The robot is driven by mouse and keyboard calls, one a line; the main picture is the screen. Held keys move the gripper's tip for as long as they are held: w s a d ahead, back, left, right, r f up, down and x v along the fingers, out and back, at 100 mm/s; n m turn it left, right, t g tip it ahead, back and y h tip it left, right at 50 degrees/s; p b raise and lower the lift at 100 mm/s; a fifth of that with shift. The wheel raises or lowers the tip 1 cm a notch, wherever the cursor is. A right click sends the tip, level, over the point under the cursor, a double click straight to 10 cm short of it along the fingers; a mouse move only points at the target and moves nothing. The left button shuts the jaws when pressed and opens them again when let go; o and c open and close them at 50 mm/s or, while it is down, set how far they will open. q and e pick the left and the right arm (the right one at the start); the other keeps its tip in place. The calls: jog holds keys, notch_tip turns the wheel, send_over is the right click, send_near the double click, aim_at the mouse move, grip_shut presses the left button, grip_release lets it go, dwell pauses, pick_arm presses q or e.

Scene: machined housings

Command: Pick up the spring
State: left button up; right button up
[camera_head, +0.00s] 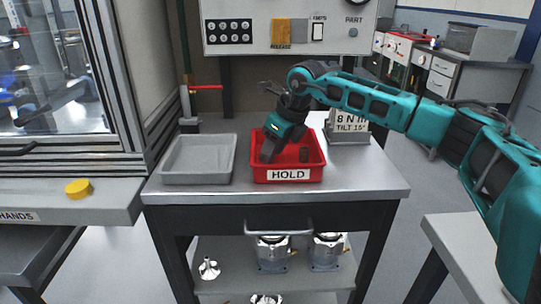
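My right gripper (269,152) reaches down into the red tray (288,176) marked HOLD, its dark fingertips at the tray's left inner side. I cannot tell whether it is open or shut, or whether it has anything between its fingers. A small dark upright piece (304,155) shows in the tray just right of the gripper, apart from the fingers in this view. It is too small to tell whether it is the spring. No coil shape can be made out. My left gripper is not in view.
An empty grey tray (199,180) stands left of the red tray on the metal-topped bench (225,193). A sign on a grey stand (347,136) is behind right. A yellow disc (78,188) lies on the left counter. Metal housings (272,254) sit on the lower shelf.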

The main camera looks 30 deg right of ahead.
grip_shut()
jog(key=shift+r, duration=0.15)
